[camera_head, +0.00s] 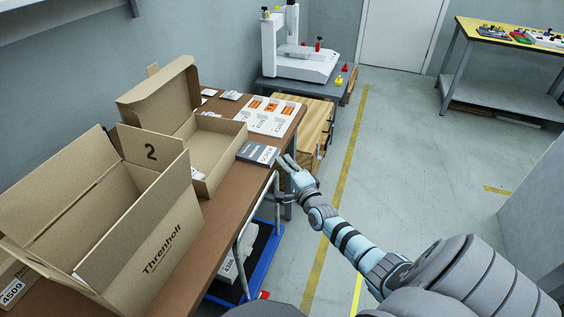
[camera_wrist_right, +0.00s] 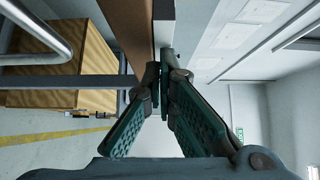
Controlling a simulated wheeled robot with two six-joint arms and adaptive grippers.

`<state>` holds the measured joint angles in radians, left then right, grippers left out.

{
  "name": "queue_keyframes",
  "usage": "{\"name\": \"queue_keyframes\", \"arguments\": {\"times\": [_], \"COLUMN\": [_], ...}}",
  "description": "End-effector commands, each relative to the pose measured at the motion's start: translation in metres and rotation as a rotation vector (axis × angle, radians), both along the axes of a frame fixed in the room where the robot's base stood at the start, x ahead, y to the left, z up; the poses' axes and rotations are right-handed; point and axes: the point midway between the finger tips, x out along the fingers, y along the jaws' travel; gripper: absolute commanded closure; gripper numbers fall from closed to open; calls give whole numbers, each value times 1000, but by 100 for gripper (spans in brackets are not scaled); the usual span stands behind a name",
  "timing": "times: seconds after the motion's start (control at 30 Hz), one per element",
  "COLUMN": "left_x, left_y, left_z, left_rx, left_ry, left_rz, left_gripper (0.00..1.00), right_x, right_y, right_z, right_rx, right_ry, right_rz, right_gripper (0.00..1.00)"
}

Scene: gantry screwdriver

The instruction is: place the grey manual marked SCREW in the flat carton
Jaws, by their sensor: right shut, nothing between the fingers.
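The grey manual (camera_head: 258,153) lies on the brown table at its right edge, just right of the flat carton. The flat carton (camera_head: 225,166) stands open on the table with its lid raised at the back; some white items lie inside. My right gripper (camera_head: 286,161) is beside the table edge, close to the manual's right end, shut and empty. In the right wrist view its fingertips (camera_wrist_right: 164,72) are together near a thin grey and white edge, likely the manual; contact cannot be told. My left gripper is not in view.
A large open carton marked Threnholt (camera_head: 165,245) stands at the near left of the table. A white sheet with orange pictures (camera_head: 268,115) lies behind the manual. A white gantry machine (camera_head: 300,58) stands farther back.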

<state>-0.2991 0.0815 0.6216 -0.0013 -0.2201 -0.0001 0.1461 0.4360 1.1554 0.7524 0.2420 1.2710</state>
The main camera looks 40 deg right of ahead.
Motion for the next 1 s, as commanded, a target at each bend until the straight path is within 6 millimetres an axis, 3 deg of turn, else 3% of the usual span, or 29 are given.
{"name": "queue_keyframes", "arguments": {"times": [0.13, 0.57, 0.67, 0.8, 1.0], "left_x": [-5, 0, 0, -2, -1], "left_y": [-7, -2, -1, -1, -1], "left_z": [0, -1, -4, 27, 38], "left_rx": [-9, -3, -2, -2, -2], "left_ry": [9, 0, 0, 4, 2], "left_rz": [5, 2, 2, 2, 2], "left_gripper": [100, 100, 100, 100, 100], "right_x": [-4, -14, -25, -69, -108], "right_y": [-6, -13, -22, -9, 6], "right_z": [-1, -2, -2, 5, 2], "right_rx": [-2, -2, -4, 0, -1], "right_ry": [1, 1, 1, 6, 1], "right_rz": [-14, -8, -4, 0, 8], "right_gripper": [100, 100, 100, 100, 100]}}
